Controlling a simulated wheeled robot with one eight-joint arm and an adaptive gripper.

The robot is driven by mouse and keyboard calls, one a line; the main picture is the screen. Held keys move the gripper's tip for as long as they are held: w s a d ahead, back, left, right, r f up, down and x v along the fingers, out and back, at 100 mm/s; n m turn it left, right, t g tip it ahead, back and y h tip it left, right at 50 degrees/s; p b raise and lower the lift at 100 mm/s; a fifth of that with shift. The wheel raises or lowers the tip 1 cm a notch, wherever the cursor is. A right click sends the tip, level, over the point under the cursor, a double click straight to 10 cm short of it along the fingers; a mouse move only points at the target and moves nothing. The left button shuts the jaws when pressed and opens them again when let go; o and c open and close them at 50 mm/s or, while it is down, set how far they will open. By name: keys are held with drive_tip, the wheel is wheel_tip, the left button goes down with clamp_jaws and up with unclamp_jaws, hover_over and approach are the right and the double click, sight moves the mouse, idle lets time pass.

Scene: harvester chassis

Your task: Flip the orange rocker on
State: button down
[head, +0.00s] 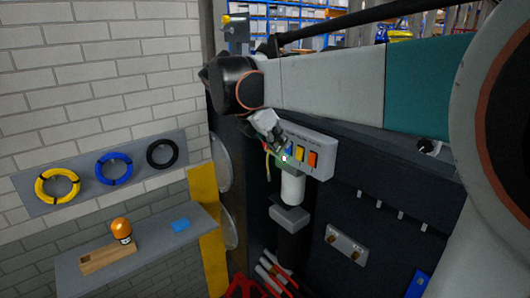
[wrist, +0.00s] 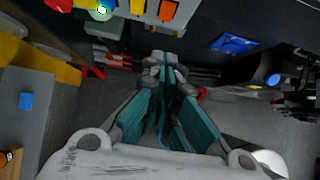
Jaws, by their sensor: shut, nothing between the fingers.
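The orange rocker (head: 312,159) is the rightmost of the rockers on a grey switch box (head: 324,146). A yellow rocker (head: 300,154) and a blue rocker (head: 289,151) sit to its left. In the wrist view the orange rocker (wrist: 167,11) is at the top edge, beyond the fingertips. My gripper (head: 277,138) is shut and empty, near the left end of the box in the head view. I cannot tell whether it touches the box. Its teal fingers (wrist: 164,62) are together in the wrist view. Which way the orange rocker is tipped is too small to tell.
A green lamp (head: 285,158) glows at the box's left end. Red-tipped rods (head: 275,270) are lower down. A shelf (head: 150,250) with an orange beacon (head: 121,229) stands left. Dark chassis panels lie to the right.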

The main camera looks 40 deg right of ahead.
sight(311, 160)
drive_tip(key=shift+s+a, duration=0.1)
drive_tip(key=shift+s, duration=0.05)
drive_tip(key=shift+a+f+b, duration=0.25)
drive_tip(key=shift+f+b, duration=0.1)
drive_tip(key=shift+f, duration=0.2)
drive_tip(key=shift+d, duration=0.1)
drive_tip(key=p+x, duration=0.1)
drive_tip(key=x, duration=0.3)
drive_tip(key=d+r+p+x, duration=0.1)
drive_tip(key=x, duration=0.3)
drive_tip(key=d+p+x, duration=0.1)
drive_tip(key=x, duration=0.3)
drive_tip(key=shift+w+d, duration=0.2)
drive_tip(key=shift+d, duration=0.15)
